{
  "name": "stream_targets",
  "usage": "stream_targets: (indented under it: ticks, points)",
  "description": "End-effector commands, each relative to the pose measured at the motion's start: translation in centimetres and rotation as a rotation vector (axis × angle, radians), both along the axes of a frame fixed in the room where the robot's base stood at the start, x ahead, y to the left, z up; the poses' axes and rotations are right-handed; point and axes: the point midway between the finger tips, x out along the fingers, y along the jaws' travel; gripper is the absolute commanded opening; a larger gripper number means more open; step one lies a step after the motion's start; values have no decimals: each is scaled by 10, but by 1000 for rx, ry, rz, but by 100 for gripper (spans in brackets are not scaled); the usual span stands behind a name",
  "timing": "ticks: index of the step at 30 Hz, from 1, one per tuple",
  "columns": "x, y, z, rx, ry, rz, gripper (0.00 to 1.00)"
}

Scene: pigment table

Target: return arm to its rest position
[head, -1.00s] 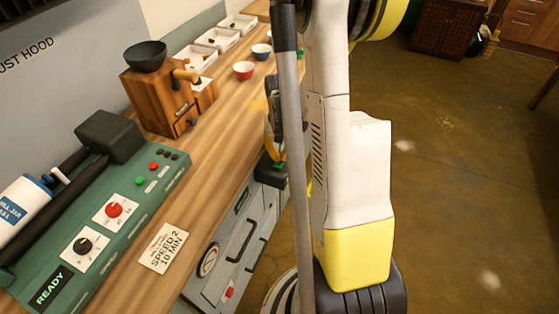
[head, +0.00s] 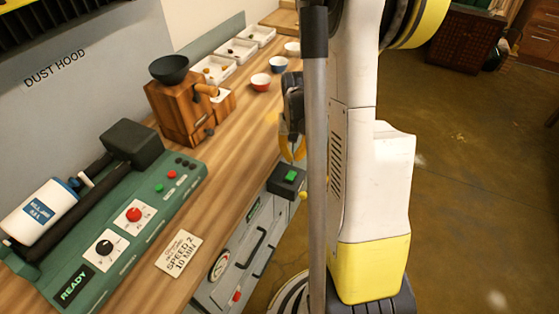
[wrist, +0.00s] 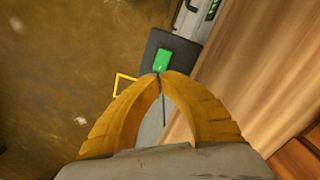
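My arm runs down the middle right of the head view. My gripper (head: 293,150) is partly hidden behind my own arm there, just above a dark box with a green button (head: 290,177) at the table's front edge. In the wrist view the yellow fingers of my gripper (wrist: 161,75) meet at their tips, with nothing visible between them. The green button (wrist: 163,59) shows just beyond the tips, on its dark box; the exact gap cannot be told.
The wooden table (head: 232,165) holds a green mill machine (head: 130,225) reading READY, a wooden grinder (head: 183,112) with a dark bowl, a red bowl (head: 261,82), a blue bowl (head: 278,64) and white trays (head: 215,68). Open floor (head: 465,180) lies to the right.

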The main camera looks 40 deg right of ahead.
Motion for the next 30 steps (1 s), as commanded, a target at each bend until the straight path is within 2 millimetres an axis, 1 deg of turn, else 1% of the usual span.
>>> stream_targets:
  ticks: [8, 11, 14, 15, 17, 18, 20, 21, 23, 24, 27, 30]
  points:
    - [0, 1, 2, -1, -2, 3, 0]
    - [4, 11, 14, -12, -19, 26, 0]
    - [10, 34, 41, -37, -62, 82, 0]
    - [12, 46, 55, -51, -86, 112, 0]
    - [13, 68, 76, -72, -127, 163, 0]
    - [13, 83, 90, -86, -157, 197, 0]
    - [11, 104, 109, -106, -201, 246, 0]
    - [9, 119, 120, -118, -231, 279, 0]
    - [4, 140, 136, -135, -277, 329, 0]
    - [0, 154, 145, -145, -309, 362, 0]
    - [-14, 186, 164, -167, -387, 443, 0]
    - [-28, 214, 177, -184, -463, 515, 0]
